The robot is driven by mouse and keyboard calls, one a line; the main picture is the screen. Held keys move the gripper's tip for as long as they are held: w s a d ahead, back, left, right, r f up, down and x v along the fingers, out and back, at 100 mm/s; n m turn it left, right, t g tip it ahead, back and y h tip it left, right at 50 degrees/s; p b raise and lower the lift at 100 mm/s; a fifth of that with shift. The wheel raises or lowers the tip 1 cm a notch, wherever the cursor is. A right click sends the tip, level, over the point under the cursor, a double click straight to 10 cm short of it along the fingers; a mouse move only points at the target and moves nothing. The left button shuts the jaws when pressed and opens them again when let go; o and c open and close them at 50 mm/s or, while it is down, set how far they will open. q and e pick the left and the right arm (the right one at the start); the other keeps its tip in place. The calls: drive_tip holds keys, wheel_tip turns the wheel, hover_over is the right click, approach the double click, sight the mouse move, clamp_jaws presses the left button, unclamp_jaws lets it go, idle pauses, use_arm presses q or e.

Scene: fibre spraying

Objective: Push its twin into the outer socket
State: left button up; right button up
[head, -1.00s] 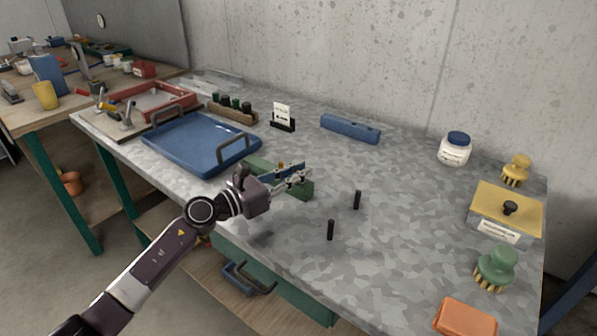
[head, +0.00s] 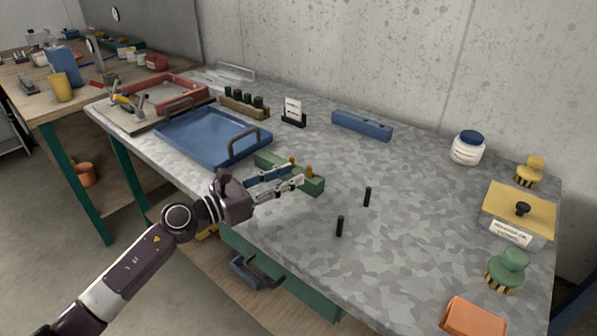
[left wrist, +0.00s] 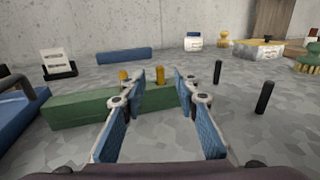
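A green block (head: 313,187) lies on the table's near side, with two short brass-yellow pegs standing in its top. One peg (head: 292,160) is nearer its middle; the other peg (head: 309,171) is nearer its right end. My left gripper (head: 297,175) is open and empty, level with the block's top on its near side. In the left wrist view the right-end peg (left wrist: 160,75) shows between the two spread fingertips, and the other peg (left wrist: 124,76) is left of the left finger. The fingers hide part of the green block (left wrist: 75,110). My right gripper is not in view.
Two black pins (head: 367,196) (head: 340,226) stand upright right of the block. A blue tray (head: 190,145) lies to the left, and a blue bar (head: 361,125) lies at the back. A white jar (head: 467,149) and a yellow-lidded box (head: 520,208) stand right.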

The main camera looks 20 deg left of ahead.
use_arm(q)
drive_tip(key=shift+s+a, duration=0.35)
drive_tip(key=shift+s, duration=0.15)
